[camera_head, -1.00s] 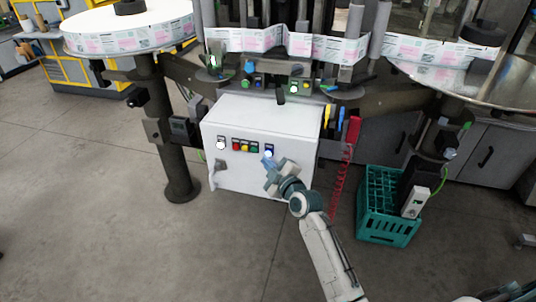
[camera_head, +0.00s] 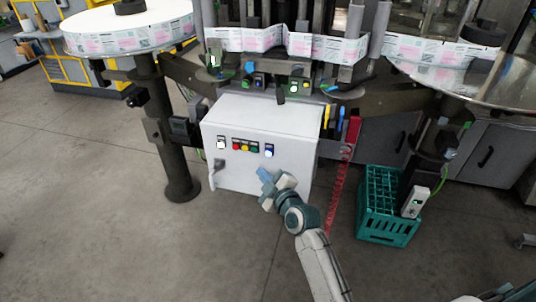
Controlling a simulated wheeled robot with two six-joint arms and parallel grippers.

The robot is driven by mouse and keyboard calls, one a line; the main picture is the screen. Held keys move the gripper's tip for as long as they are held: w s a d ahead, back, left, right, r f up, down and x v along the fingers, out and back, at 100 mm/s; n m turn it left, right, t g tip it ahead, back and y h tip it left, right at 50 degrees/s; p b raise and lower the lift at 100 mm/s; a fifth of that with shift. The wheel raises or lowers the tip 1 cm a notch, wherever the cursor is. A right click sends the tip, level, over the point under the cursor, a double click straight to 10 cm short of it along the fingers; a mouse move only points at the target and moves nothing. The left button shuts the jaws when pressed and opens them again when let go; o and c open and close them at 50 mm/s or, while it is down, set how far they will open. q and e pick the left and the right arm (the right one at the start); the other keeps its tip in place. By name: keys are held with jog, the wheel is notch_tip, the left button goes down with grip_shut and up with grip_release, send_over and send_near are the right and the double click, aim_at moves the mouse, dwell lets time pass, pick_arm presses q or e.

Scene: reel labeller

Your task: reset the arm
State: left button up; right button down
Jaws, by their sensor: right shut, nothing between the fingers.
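My right gripper (camera_head: 265,176) is shut and empty. It hangs in front of the lower right part of the white control box (camera_head: 262,118), below its row of buttons. My right arm comes up from the bottom of the picture. The panel carries a white switch (camera_head: 221,142), several coloured buttons (camera_head: 245,145) and a blue-and-white switch (camera_head: 269,150) at the right, all uncovered. I cannot tell how far the gripper is from the box face. My left gripper is not in view.
The labeller's left reel table (camera_head: 130,53) stands on a dark post (camera_head: 178,150). A green crate (camera_head: 382,228) stands on the floor at the right, near a red coiled hose (camera_head: 338,195). Grey floor at the lower left (camera_head: 90,220) is clear.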

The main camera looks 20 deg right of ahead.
dwell(0.7)
jog(key=s+d+f+m+g+h, duration=0.15)
jog(key=s+f, duration=0.35)
jog(key=f, duration=0.7)
jog(key=s+d+f+m+g, duration=0.2)
jog(key=s+f+m+g, duration=0.15)
jog(key=f, duration=0.85)
jog(key=s+d+f+m+g+h, duration=0.15)
jog(key=s+f, duration=0.45)
jog(key=f, duration=0.6)
jog(key=s+d+f+m+g, duration=0.3)
jog(key=s+f+g, duration=0.2)
jog(key=s+f, duration=1.25)
jog(key=s+d+f+m+g, duration=0.1)
jog(key=s+d+f+g, duration=0.1)
jog(key=s, duration=0.9)
jog(key=s+d+f+m+g+h, duration=0.1)
jog(key=s+d+f+g, duration=0.1)
jog(key=s, duration=0.9)
jog(key=shift+s+f, duration=0.4)
jog(key=shift+f, duration=0.4)
